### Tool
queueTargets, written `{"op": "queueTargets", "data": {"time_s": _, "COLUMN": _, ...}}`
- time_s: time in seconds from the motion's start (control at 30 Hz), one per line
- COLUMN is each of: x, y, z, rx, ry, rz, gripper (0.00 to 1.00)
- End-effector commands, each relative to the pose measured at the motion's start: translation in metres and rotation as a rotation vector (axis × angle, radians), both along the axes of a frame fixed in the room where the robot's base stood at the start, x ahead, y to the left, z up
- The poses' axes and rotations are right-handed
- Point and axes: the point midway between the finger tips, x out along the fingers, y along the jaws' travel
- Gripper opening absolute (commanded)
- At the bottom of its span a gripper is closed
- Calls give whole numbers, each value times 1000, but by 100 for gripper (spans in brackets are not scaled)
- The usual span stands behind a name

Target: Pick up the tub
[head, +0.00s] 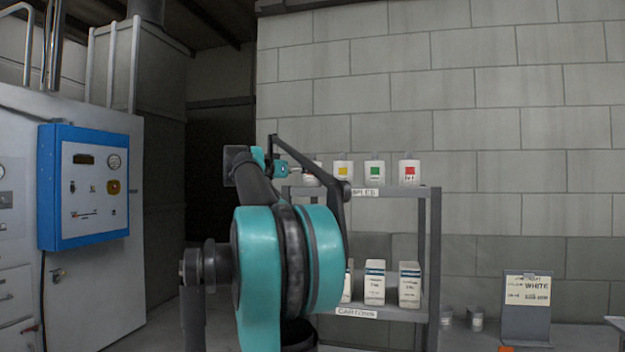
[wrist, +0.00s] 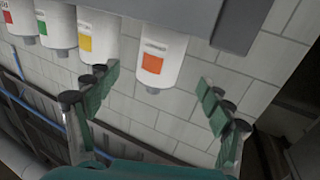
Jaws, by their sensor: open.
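Several white tubs with coloured labels stand in a row on the top shelf. In the head view the yellow-label tub (head: 343,171), green-label tub (head: 375,172) and red-label tub (head: 409,172) are clear; another tub (head: 313,172) at the left end is partly hidden behind my gripper (head: 285,168). The wrist view is upside down. There the orange-label tub (wrist: 160,58) shows between the open, empty fingers of my gripper (wrist: 158,88), with room on both sides. The yellow-label tub (wrist: 97,38) is close beside the left finger. I cannot tell how deep the fingertips reach.
The grey shelf rack (head: 430,240) has cartons (head: 375,285) on its lower shelf. A block wall (head: 520,130) stands behind. A blue control panel (head: 85,185) is at the left. A sign stand (head: 527,305) and small pots (head: 476,318) are at the lower right.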

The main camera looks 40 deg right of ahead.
Motion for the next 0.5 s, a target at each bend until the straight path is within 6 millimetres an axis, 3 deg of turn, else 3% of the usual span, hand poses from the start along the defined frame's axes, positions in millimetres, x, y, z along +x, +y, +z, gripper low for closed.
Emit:
{"op": "queueTargets", "data": {"time_s": 0.1, "x": 5, "y": -15, "z": 0, "rx": 0, "ry": 0, "rz": -2, "gripper": 81}}
{"op": "queueTargets", "data": {"time_s": 0.5, "x": 15, "y": -42, "z": -3, "rx": 1, "ry": 0, "rz": -2, "gripper": 81}}
